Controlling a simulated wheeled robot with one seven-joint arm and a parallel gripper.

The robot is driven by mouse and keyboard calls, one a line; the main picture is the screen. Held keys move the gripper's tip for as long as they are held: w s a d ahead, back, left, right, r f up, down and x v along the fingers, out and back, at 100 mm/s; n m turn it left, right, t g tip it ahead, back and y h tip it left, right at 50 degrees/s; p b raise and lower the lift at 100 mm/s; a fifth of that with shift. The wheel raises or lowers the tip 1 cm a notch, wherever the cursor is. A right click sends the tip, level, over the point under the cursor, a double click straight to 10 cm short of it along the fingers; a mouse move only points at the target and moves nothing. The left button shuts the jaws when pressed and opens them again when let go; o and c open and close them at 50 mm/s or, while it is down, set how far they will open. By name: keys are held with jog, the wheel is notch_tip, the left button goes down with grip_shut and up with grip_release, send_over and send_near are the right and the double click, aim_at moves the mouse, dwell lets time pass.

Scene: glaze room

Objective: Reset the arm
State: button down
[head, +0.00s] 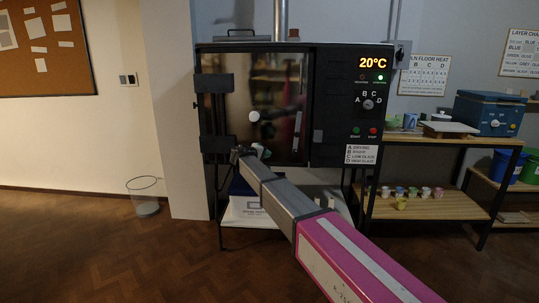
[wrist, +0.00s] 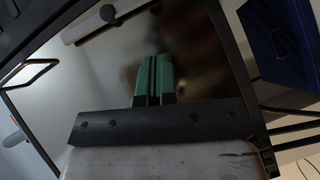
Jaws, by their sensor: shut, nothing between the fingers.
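My arm reaches forward from the lower right in the head view toward a black kiln (head: 310,130). Its pink and grey links end at my gripper (head: 256,150), in front of the lower part of the kiln's shiny door (head: 275,95). In the wrist view my gripper (wrist: 154,58) shows two green fingers close together, shut with nothing between them. The shiny door surface (wrist: 190,40) lies behind the fingers; I cannot tell whether they touch it.
The kiln panel (head: 368,105) reads 20°C. Right of it, a wooden shelf (head: 445,140) holds small cups (head: 425,192) and a blue box (head: 490,113). A wire bin (head: 146,200) stands left on the floor. The floor (head: 110,250) at the front left is clear.

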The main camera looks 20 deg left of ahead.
dwell(0.3)
jog(key=s+d+f+m+g, duration=0.1)
jog(key=s+d+f+g, duration=0.35)
jog(key=d, duration=0.75)
jog(key=s+d+f+m+g, duration=0.1)
jog(key=s+d+f+m, duration=0.1)
jog(key=d+f, duration=0.85)
jog(key=s+d+f+m+g, duration=0.1)
jog(key=s+d+f+g, duration=0.25)
jog(key=d, duration=1.15)
jog(key=s+d+f+m+g+y, duration=0.2)
jog(key=s+d+f, duration=0.3)
jog(key=s+d, duration=0.4)
jog(key=s+d+f+m+g+y, duration=0.3)
jog(key=s+d, duration=0.7)
jog(key=s, duration=0.4)
notch_tip(320, 180, down, 2)
jog(key=shift+f+m+y, duration=0.1)
jog(key=shift+m+y, duration=0.3)
jog(key=shift+y, duration=0.5)
